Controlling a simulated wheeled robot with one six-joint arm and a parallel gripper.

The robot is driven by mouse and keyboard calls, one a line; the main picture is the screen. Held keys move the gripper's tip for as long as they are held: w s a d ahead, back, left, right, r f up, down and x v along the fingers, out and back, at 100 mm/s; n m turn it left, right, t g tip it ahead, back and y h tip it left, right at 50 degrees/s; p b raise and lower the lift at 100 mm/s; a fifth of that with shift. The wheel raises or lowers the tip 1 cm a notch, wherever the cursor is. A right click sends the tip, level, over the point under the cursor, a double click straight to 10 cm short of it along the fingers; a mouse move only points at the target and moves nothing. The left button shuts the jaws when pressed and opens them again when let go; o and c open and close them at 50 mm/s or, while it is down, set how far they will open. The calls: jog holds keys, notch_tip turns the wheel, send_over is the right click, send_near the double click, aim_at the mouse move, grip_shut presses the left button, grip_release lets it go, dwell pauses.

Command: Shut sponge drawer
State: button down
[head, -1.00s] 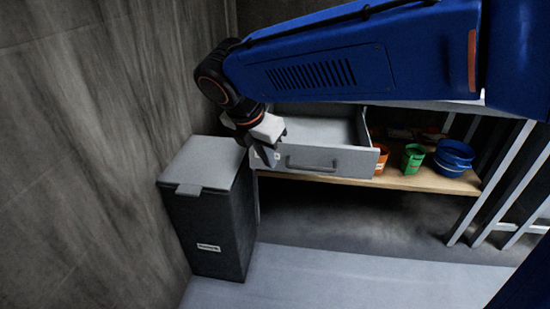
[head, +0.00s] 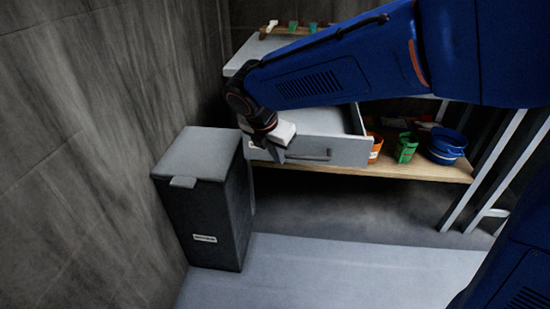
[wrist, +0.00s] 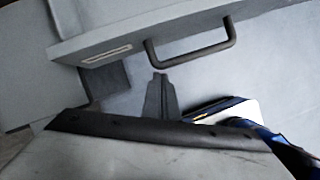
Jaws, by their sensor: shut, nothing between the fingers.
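The grey drawer (head: 345,149) stands open, pulled out from the workbench. Its dark bar handle (head: 312,155) is on the front, also seen in the wrist view (wrist: 192,55), where a small label (wrist: 107,53) sits left of it. My gripper (head: 277,157) is shut and empty, in front of the drawer face between the label and the handle's left end. In the wrist view my dark fingertips (wrist: 158,88) point at the drawer front just below the handle; contact cannot be told. My arm hides part of the drawer's inside, and no sponge shows.
A dark bin with a grey lid (head: 205,205) stands left, close to the drawer. The wooden lower shelf (head: 420,170) holds an orange pot (head: 376,148), a green pot (head: 405,147) and blue bowls (head: 447,146). A rack with small items (head: 292,29) is on the worktop. The floor in front is clear.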

jog(key=shift+w, duration=0.1)
jog(key=w, duration=1.7)
jog(key=w+d, duration=0.1)
jog(key=w, duration=0.8)
jog(key=shift+w, duration=0.65)
jog(key=shift+r, duration=0.15)
